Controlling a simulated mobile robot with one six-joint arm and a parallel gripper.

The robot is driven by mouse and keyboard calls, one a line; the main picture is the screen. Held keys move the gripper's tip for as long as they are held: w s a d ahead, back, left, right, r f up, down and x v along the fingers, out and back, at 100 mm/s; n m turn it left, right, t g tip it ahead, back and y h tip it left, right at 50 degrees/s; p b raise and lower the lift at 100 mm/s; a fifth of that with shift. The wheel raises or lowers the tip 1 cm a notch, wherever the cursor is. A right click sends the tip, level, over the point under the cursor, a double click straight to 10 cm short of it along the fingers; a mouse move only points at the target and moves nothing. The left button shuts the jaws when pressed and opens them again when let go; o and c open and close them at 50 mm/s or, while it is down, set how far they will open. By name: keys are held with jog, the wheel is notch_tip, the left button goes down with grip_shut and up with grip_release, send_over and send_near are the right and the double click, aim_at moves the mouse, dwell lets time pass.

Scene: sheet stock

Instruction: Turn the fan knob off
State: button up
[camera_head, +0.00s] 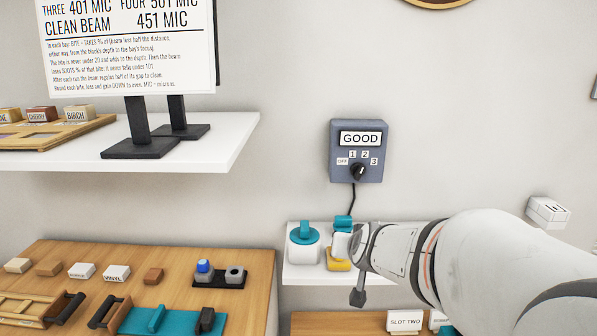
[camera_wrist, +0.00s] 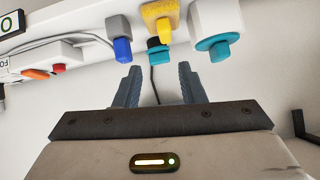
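The fan control box (camera_head: 357,133) is a grey-blue box on the wall with a display reading GOOD. Its black knob (camera_head: 358,173) sits below the labels OFF, 1, 2 and 3. The knob's small light mark seems to point up toward 2, but it is too small to be sure. My gripper (camera_wrist: 158,84) is open in the wrist view, with nothing between its two fingers. In the head view my arm reaches in from the right, its end below the box, in front of the small shelf. Box and knob do not show in the wrist view.
A black cord (camera_head: 353,198) hangs from the box. A larger shelf (camera_head: 225,150) with a sign stands left.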

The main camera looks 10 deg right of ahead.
jog(key=w+d+r+t, duration=0.1)
jog(key=w+r+t, duration=0.1)
jog(key=w, duration=0.2)
jog(key=m+t+h+p, duration=0.1)
jog(key=m+t+h, duration=0.15)
jog(key=t, duration=0.25)
send_near(360, 174)
jog(key=x, duration=0.2)
jog(key=shift+y, duration=0.35)
jog(key=w, duration=0.2)
jog(key=w+d+p, duration=0.1)
jog(key=w, duration=0.1)
jog(key=w+p, duration=0.1)
jog(key=w, duration=0.2)
jog(key=shift+w+d, duration=0.1)
jog(key=shift+d, duration=0.2)
